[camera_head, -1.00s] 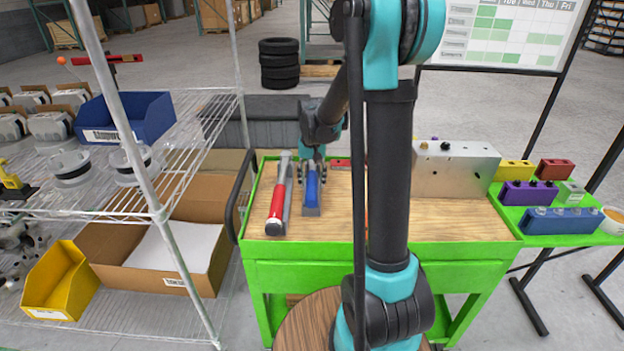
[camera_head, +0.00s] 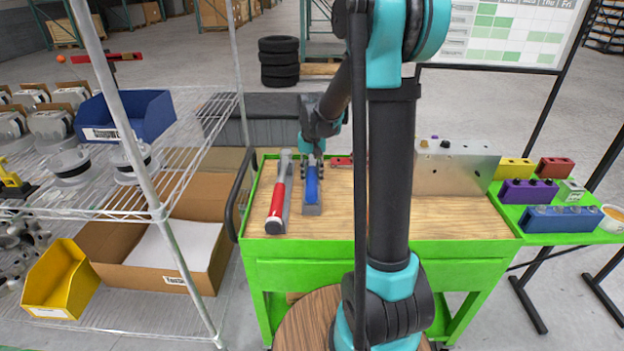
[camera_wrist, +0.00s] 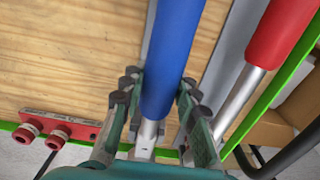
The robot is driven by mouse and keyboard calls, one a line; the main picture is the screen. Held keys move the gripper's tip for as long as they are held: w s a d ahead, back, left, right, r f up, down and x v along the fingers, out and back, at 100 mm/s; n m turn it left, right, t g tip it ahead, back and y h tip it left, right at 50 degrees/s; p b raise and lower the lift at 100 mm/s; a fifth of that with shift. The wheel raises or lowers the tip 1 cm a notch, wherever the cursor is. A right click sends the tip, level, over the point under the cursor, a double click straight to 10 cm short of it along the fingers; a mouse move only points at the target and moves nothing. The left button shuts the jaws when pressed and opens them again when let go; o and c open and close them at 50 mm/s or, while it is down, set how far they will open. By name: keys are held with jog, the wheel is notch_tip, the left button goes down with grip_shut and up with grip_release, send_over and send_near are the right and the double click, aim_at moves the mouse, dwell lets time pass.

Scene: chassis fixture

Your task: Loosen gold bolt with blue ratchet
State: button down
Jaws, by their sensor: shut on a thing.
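The blue ratchet (camera_head: 311,187) rests in a grey holder on the wooden top of the green cart. Its blue handle also shows in the wrist view (camera_wrist: 172,55), with a metal shaft below it. My gripper (camera_head: 315,172) is at the far end of the ratchet. In the wrist view my gripper's fingers (camera_wrist: 157,105) are on both sides of the lower handle and shut on it. The metal chassis block (camera_head: 455,168) stands to the right, partly behind my arm. Small bolts show on its top, but I cannot surely tell which is gold.
A red-handled tool (camera_head: 278,200) lies in a holder just left of the ratchet. A red strip with knobs (camera_wrist: 62,127) lies on the cart's far side. Coloured blocks (camera_head: 530,193) sit on a green side tray. A wire shelf (camera_head: 190,150) with bins stands left.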

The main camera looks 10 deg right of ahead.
aim_at(313, 171)
jog(key=shift+r, duration=3)
jog(key=shift+d, duration=0.1)
